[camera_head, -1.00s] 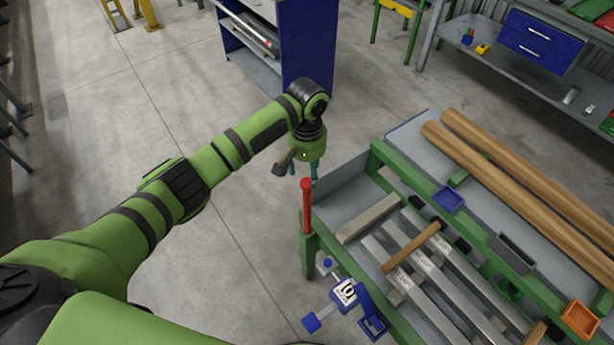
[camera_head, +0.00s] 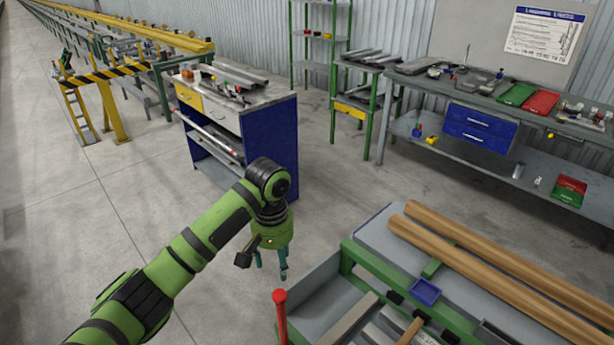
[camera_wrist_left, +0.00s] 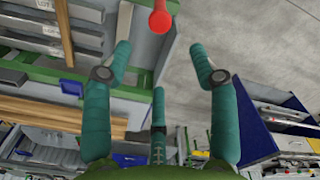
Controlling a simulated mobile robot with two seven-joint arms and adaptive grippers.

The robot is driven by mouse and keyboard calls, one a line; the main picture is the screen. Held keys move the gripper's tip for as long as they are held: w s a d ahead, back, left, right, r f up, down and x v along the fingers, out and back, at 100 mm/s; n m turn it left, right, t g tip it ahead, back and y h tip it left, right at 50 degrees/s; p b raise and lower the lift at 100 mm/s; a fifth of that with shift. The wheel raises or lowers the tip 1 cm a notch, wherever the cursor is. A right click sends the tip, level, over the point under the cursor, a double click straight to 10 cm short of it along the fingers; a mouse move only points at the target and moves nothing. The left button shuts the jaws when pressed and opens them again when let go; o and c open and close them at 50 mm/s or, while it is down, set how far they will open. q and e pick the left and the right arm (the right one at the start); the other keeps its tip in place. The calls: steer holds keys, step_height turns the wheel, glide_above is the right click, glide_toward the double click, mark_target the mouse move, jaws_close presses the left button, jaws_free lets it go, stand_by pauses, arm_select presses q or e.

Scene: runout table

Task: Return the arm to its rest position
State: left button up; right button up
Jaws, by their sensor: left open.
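My left arm comes in from the left in the head view, green with black joints. Its left gripper (camera_head: 272,266) points down over the floor, just beyond the near left corner of the runout table (camera_head: 318,285). In the left wrist view the teal fingers of the left gripper (camera_wrist_left: 160,85) are spread apart with nothing between them. A red-topped post (camera_head: 281,312) stands at the table corner, apart from the fingers. Its red tip also shows at the top of the left wrist view (camera_wrist_left: 160,18). My right gripper is not in view.
A blue-sided cabinet (camera_head: 270,145) stands behind my arm. A workbench (camera_head: 400,120) with blue drawers stands along the back. The floor at left is clear.

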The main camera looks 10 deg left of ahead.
arm_select(q)
steer(key=s+d+f+m+t+h, duration=0.1)
steer(key=s+d+f+m+h, duration=0.3)
steer(key=s+f, duration=0.8)
steer(key=s+a+t+y, duration=0.1)
steer(key=s+a+y, duration=0.1)
steer(key=s+a, duration=0.45)
steer(key=s+a+t+y, duration=0.2)
steer(key=s+a, duration=0.1)
steer(key=s, duration=0.7)
step_height(320, 180, down, 29)
steer(key=s+g+b, duration=0.2)
steer(key=b, duration=0.3)
steer(key=s+a+f+g+b, duration=0.1)
steer(key=s+a+f+b, duration=0.1)
steer(key=s+f, duration=1.3)
steer(key=shift+s+a+f+b, duration=0.2)
steer(key=shift+a+f+b, duration=0.1)
steer(key=shift+f+b, duration=0.5)
